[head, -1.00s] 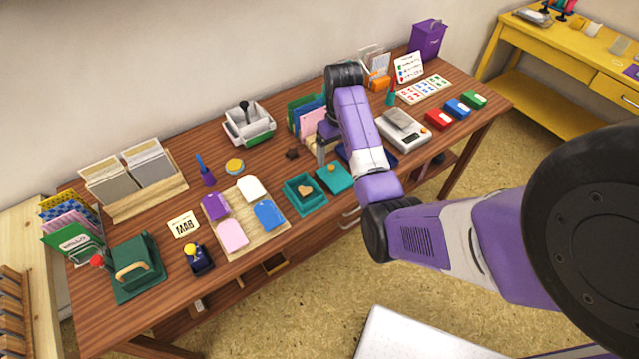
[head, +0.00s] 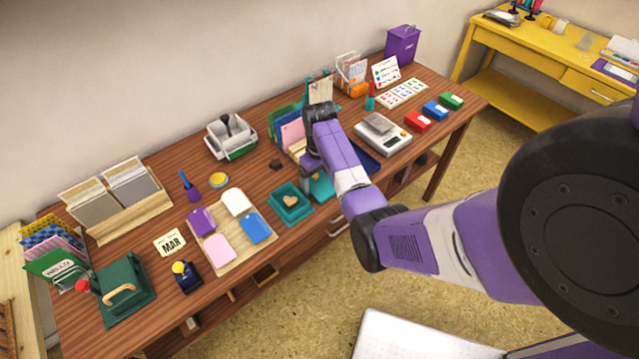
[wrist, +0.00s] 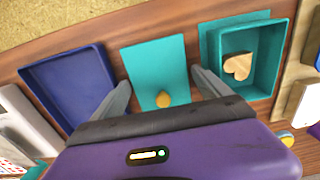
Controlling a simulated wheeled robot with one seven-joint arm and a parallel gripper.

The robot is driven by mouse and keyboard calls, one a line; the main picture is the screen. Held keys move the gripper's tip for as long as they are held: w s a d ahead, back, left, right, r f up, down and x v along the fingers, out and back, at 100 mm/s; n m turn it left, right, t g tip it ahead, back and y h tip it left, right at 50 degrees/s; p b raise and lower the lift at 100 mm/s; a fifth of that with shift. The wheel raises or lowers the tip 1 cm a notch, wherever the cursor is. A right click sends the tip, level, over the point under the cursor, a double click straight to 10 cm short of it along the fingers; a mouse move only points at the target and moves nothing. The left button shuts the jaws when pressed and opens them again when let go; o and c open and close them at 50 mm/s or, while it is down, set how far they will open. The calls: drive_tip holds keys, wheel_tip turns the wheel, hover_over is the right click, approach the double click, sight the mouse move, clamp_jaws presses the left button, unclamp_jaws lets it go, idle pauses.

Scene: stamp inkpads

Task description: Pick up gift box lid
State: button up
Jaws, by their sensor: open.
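The gift box lid (wrist: 155,62) is a flat teal square with a small round yellow-tan knob (wrist: 163,98). It lies on the wooden table, and in the head view the lid (head: 322,188) is partly hidden by my gripper. My gripper (wrist: 160,78) is open and empty above the lid, with one finger on either side of the knob. In the head view my gripper (head: 307,184) hangs over the lid's left part. The teal gift box (head: 291,204) stands open beside the lid with a wooden heart (wrist: 238,66) inside.
A dark blue tray (wrist: 68,82) lies on the other side of the lid. A white scale (head: 383,134) stands further right. A board with coloured tags (head: 233,256) lies left of the box. Upright folders (head: 290,132) stand behind my gripper.

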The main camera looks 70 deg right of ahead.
drive_tip(key=shift+c, duration=0.2)
drive_tip(key=c, duration=1)
drive_tip(key=shift+c, duration=0.3)
drive_tip(key=shift+r, duration=0.15)
